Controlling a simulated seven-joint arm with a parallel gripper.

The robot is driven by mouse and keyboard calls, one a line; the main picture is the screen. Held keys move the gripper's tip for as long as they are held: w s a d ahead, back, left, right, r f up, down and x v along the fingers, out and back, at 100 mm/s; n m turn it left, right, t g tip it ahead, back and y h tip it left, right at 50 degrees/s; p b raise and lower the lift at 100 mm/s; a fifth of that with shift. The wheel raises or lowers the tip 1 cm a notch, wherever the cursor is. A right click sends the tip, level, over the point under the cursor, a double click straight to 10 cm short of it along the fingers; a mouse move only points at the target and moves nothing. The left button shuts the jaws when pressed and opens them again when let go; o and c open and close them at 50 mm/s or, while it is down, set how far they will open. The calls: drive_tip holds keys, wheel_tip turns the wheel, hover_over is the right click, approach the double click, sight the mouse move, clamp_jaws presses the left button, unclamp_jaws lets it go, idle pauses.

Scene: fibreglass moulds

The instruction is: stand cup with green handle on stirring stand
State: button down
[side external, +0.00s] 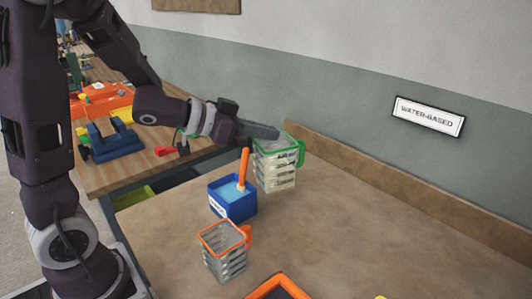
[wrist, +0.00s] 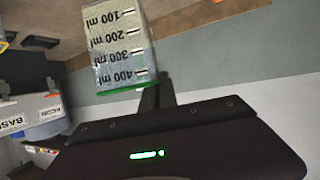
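The cup with green handle (side external: 275,172) is clear, with a green rim, and stands upright behind the blue tub. Its handle points right. My gripper (side external: 264,132) is at the cup's rim. In the wrist view the cup (wrist: 120,45) shows inverted ml marks, and my fingers (wrist: 166,92) show close together behind its right edge. They look shut on the cup; the exact contact is hidden. I cannot tell whether the cup's base touches the table. An orange-framed square piece (side external: 277,287) lies at the bottom edge; I cannot tell whether it is the stirring stand.
A blue tub (side external: 233,205) with an orange stick stands left of the cup. An orange-rimmed cup (side external: 224,252) stands nearer the camera. A board (side external: 410,183) runs along the table's back. The right side of the table (side external: 390,245) is mostly clear.

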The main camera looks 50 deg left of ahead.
drive_tip(key=s+d+m+g+h, duration=0.9)
drive_tip(key=s+d+m+g, duration=0.5)
drive_tip(key=s+d, duration=0.7)
wheel_tip(320, 180, down, 12)
drive_tip(key=a+t, duration=0.1)
drive_tip(key=shift+s+a+m, duration=0.15)
drive_tip(key=shift+a+m, duration=0.1)
drive_tip(key=shift+m, duration=0.05)
drive_tip(key=shift+a, duration=0.1)
drive_tip(key=w+f, duration=0.2)
drive_tip(key=w, duration=0.9)
drive_tip(key=shift+f, duration=0.2)
